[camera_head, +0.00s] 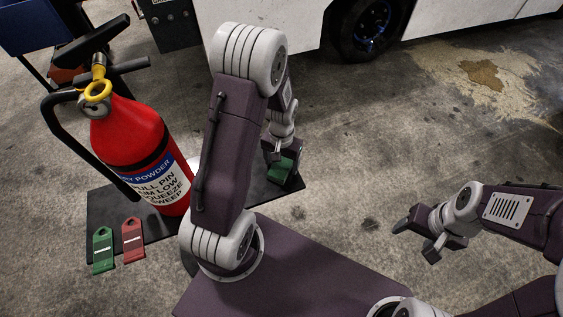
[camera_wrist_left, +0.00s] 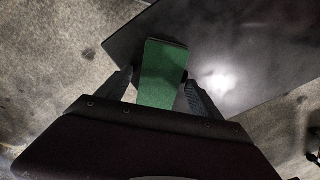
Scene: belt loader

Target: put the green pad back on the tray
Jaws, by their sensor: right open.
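The green pad (camera_head: 281,170) is at the tip of my left gripper (camera_head: 284,168), near the right edge of a dark flat surface (camera_head: 240,185), which may be the tray. In the left wrist view the pad (camera_wrist_left: 163,72) lies between the two fingers of my left gripper (camera_wrist_left: 160,88). The right finger meets its side; contact at the left finger is unclear. The pad overlaps the dark surface's edge (camera_wrist_left: 250,40) there; its height above it is hard to tell. My right gripper (camera_head: 419,235) is open and empty over the floor at right.
A red fire extinguisher (camera_head: 135,150) stands on the dark surface, left of my left arm. A green tag (camera_head: 103,250) and a red tag (camera_head: 133,240) lie at its front left. A white vehicle (camera_head: 270,20) stands behind. The concrete floor at right is clear.

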